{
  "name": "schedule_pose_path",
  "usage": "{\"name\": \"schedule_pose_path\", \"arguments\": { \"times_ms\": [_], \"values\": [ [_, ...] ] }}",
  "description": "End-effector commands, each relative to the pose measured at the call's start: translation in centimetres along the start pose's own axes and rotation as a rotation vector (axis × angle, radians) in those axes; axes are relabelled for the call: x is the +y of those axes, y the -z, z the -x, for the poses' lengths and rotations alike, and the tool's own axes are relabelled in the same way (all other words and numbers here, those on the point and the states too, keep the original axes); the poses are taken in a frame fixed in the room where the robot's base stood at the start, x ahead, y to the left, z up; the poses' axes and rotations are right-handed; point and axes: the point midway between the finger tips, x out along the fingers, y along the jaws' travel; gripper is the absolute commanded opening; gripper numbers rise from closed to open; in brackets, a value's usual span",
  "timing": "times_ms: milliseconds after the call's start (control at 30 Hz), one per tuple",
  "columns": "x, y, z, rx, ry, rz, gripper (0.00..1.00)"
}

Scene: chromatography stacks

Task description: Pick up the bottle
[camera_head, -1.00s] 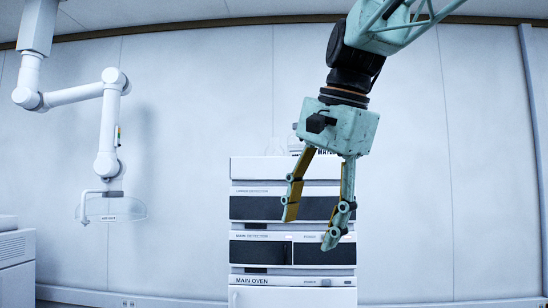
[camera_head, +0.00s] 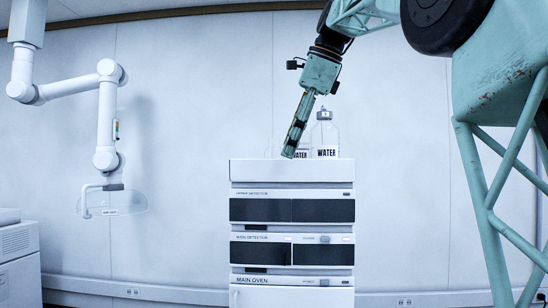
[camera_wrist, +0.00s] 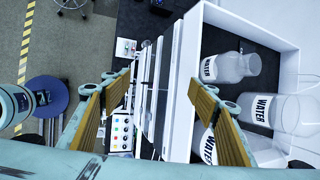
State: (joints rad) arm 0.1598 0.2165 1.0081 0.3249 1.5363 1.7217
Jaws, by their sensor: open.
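In the head view, a clear bottle (camera_head: 325,138) with a dark cap and a "WATER" label stands upright on top of the white stack (camera_head: 258,172). A second labelled bottle (camera_head: 301,154) is partly hidden behind my gripper (camera_head: 290,152). My gripper points down over the stack's top, left of the capped bottle, and its fingers overlap edge-on. The wrist view shows my gripper (camera_wrist: 165,88) open and empty. Another bottle (camera_wrist: 207,148) is partly covered by the right finger.
The stack's dark-fronted modules (camera_head: 291,210) are below the tray. A white jointed arm with a clear shield (camera_head: 118,203) hangs at the left, well apart. A blue round stool (camera_wrist: 45,98) and a yellow-black floor stripe (camera_wrist: 22,62) show in the wrist view.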

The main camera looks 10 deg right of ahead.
Motion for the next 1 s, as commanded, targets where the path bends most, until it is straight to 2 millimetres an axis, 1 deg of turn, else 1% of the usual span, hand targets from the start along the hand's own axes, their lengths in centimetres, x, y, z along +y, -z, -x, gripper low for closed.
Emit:
{"name": "schedule_pose_path", "arguments": {
  "times_ms": [33, 100, 500, 700, 800, 1000],
  "values": [
    [-1.4, -0.3, 0.5, -0.006, 0.0, -0.035, 0.55],
    [-2.8, -0.6, 1.0, -0.015, 0.0, -0.088, 0.55],
    [-10.0, -1.9, 3.2, -0.061, -0.01, -0.382, 0.55],
    [-12.6, -2.1, 3.9, -0.079, -0.021, -0.513, 0.55],
    [-13.5, -2.0, 4.1, -0.085, -0.024, -0.563, 0.55],
    [-14.4, -2.0, 4.3, -0.092, -0.03, -0.622, 0.55]
  ]
}}
